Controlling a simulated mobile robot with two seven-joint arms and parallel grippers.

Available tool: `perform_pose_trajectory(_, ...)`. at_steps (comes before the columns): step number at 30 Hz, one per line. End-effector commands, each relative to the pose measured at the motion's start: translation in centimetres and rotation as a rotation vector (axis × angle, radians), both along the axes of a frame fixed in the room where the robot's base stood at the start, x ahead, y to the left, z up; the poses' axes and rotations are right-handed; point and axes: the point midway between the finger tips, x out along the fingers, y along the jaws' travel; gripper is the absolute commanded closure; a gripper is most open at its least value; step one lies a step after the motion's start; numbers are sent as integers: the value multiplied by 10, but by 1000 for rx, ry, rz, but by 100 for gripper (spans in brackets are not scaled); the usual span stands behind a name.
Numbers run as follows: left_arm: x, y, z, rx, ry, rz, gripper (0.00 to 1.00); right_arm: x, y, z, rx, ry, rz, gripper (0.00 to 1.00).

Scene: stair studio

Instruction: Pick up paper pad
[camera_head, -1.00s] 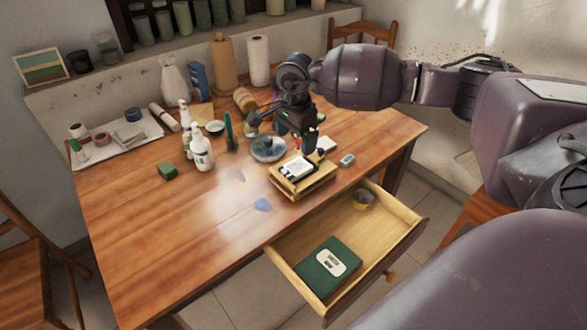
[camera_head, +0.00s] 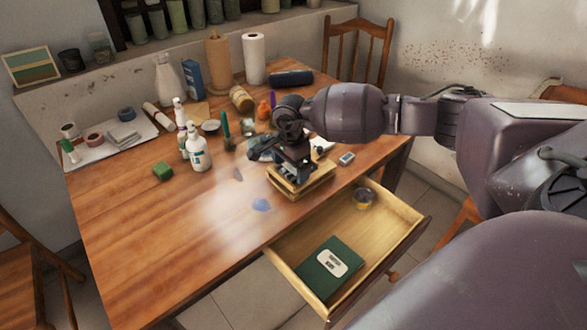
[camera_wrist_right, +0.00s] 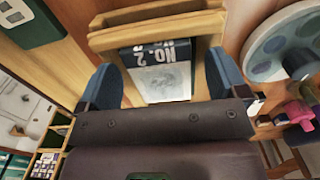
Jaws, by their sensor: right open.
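The paper pad (camera_wrist_right: 165,75), with a dark band reading "NO. 2" above a pale grey face, lies in a small wooden tray (camera_wrist_right: 150,36) in the right wrist view. My right gripper (camera_wrist_right: 163,78) is open, its two blue fingers standing one on each side of the pad. I cannot tell whether they touch it. In the head view my right gripper (camera_head: 294,174) is low over the wooden tray (camera_head: 306,191) on the table and hides most of the pad. My left gripper is not in view.
An open drawer (camera_head: 391,216) below holds a green book (camera_head: 312,277) and a small round tin (camera_head: 363,198). White bottles (camera_head: 198,154), a green block (camera_head: 162,171) and a small grey box (camera_head: 347,158) stand on the table (camera_head: 150,240). The table's front left is clear.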

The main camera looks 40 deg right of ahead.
Motion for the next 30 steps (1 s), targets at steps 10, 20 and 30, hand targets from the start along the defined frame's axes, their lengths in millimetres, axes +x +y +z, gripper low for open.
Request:
perform_pose_trajectory(10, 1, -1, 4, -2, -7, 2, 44, 0, 0, 0, 0, -2, 0, 27)
perform_pose_trajectory(20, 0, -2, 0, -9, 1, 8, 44, 0, 0, 0, 0, -2, 0, 63)
perform_pose_trajectory(30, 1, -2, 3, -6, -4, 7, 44, 1, 0, 19, -2, -6, 1, 63)
